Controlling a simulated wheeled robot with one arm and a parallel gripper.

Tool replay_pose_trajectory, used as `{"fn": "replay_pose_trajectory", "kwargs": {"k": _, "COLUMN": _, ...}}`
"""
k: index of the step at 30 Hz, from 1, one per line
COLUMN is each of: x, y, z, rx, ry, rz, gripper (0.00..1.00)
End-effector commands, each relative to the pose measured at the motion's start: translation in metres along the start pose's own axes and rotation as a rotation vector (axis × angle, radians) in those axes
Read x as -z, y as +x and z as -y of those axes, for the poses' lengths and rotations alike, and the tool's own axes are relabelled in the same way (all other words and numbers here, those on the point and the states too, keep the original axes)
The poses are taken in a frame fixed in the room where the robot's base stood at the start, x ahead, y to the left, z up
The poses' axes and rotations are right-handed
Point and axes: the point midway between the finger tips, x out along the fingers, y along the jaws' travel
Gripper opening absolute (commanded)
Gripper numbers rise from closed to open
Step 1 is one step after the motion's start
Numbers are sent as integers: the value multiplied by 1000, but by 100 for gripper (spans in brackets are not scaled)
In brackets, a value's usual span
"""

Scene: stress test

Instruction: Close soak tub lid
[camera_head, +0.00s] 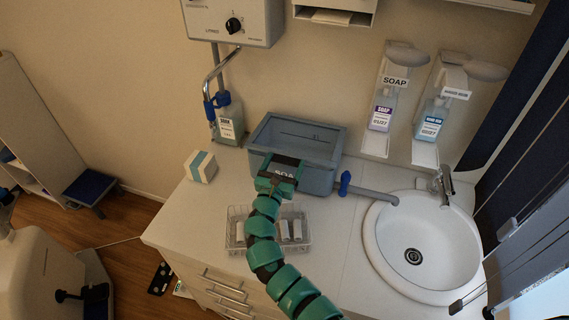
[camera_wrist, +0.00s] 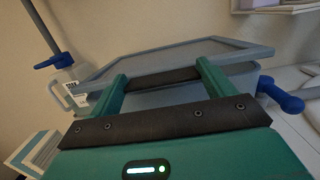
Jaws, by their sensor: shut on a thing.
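The grey-blue soak tub (camera_head: 316,182) stands on the counter against the back wall, with partly covered lettering on its front. A pale grey framed panel (camera_wrist: 230,50), which looks like its lid, slopes above the tub body in the wrist view. How far the lid stands from the rim is hard to tell. My gripper (camera_head: 284,164) is at the tub's front upper edge. In the wrist view my gripper (camera_wrist: 162,78) has its green fingers on either side of a dark strip at the panel's near edge, shut on it. The exact contact is partly hidden.
A wire basket (camera_head: 236,240) with white items sits in front of the tub. A blue-handled tap (camera_head: 345,183) juts at its right, near the round sink (camera_head: 440,275). A white-and-teal box (camera_head: 201,167) and a bottle (camera_head: 230,125) stand left. Soap dispensers hang right.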

Motion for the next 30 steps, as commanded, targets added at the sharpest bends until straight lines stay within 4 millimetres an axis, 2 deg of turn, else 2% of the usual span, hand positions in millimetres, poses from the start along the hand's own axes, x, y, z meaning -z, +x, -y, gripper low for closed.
{"fn": "replay_pose_trajectory", "kwargs": {"k": 1, "x": 8, "y": -2, "z": 0, "rx": -1, "ry": -2, "rz": -5, "gripper": 41}}
{"fn": "replay_pose_trajectory", "kwargs": {"k": 10, "x": 8, "y": -2, "z": 0, "rx": 1, "ry": 0, "rz": -7, "gripper": 41}}
{"fn": "replay_pose_trajectory", "kwargs": {"k": 11, "x": 8, "y": -2, "z": 0, "rx": 1, "ry": 1, "rz": -7, "gripper": 84}}
{"fn": "replay_pose_trajectory", "kwargs": {"k": 13, "x": 8, "y": -2, "z": 0, "rx": 1, "ry": 0, "rz": -7, "gripper": 97}}
{"fn": "replay_pose_trajectory", "kwargs": {"k": 14, "x": 8, "y": -2, "z": 0, "rx": 1, "ry": 0, "rz": -6, "gripper": 100}}
{"fn": "replay_pose_trajectory", "kwargs": {"k": 23, "x": 7, "y": -5, "z": 0, "rx": 0, "ry": 1, "rz": -4, "gripper": 100}}
{"fn": "replay_pose_trajectory", "kwargs": {"k": 26, "x": 8, "y": -14, "z": 0, "rx": 0, "ry": 0, "rz": -4, "gripper": 100}}
{"fn": "replay_pose_trajectory", "kwargs": {"k": 30, "x": 9, "y": -36, "z": -2, "rx": -6, "ry": 3, "rz": -5, "gripper": 100}}
